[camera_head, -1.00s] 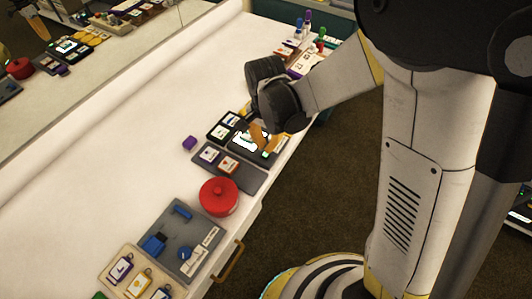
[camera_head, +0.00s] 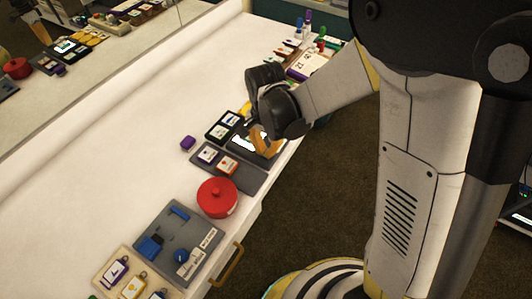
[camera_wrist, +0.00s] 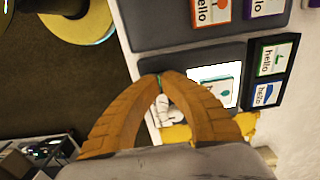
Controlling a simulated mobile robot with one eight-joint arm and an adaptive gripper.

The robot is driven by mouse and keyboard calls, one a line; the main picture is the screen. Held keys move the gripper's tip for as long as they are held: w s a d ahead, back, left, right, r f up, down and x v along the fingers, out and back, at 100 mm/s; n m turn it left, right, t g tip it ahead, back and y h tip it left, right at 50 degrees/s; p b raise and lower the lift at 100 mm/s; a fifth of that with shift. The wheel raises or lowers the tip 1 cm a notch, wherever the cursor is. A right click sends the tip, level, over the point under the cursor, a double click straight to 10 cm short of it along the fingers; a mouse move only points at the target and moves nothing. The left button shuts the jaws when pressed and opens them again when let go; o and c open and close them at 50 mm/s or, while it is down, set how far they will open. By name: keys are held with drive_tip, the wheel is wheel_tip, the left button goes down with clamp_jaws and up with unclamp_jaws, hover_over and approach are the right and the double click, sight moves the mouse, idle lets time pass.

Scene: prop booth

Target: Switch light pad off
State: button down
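The light pad is a dark slab with a glowing white panel (camera_head: 243,144) near the table's front edge. The lit panel also shows in the wrist view (camera_wrist: 226,77), with a small printed card on it. My gripper (camera_head: 264,153) is over the pad's front part and hides some of it. In the wrist view its orange fingers (camera_wrist: 159,79) meet at the tips, with nothing seen between them. A small teal spot (camera_wrist: 159,77) shows at the tips on the pad's dark end. I cannot tell whether the fingers touch it.
Card trays (camera_head: 222,126) (camera_head: 229,168) flank the pad. A red lidded pot (camera_head: 217,198) and a grey tool tray (camera_head: 178,242) stand nearer. A small purple block (camera_head: 188,143) lies behind. Bottles (camera_head: 306,25) stand at the far end. The left part of the white table is clear.

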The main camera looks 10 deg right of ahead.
drive_tip(key=shift+f+b, duration=0.35)
drive_tip(key=shift+r, duration=0.1)
idle(0.3)
drive_tip(key=shift+r+p, duration=2.25)
drive_tip(key=shift+r, duration=0.7)
drive_tip(key=shift+d+r, duration=0.1)
drive_tip(key=shift+r, duration=0.1)
drive_tip(key=s+d+r+n+t, duration=0.3)
drive_tip(key=s+d+r, duration=0.2)
drive_tip(key=r, duration=0.3)
drive_tip(key=s+d+r+n+t, duration=0.4)
drive_tip(key=s+d+r, duration=0.1)
drive_tip(key=d+r, duration=0.3)
drive_tip(key=shift+s+d+r+n, duration=0.15)
drive_tip(key=shift+s+r+n, duration=0.15)
drive_tip(key=shift+s, duration=0.1)
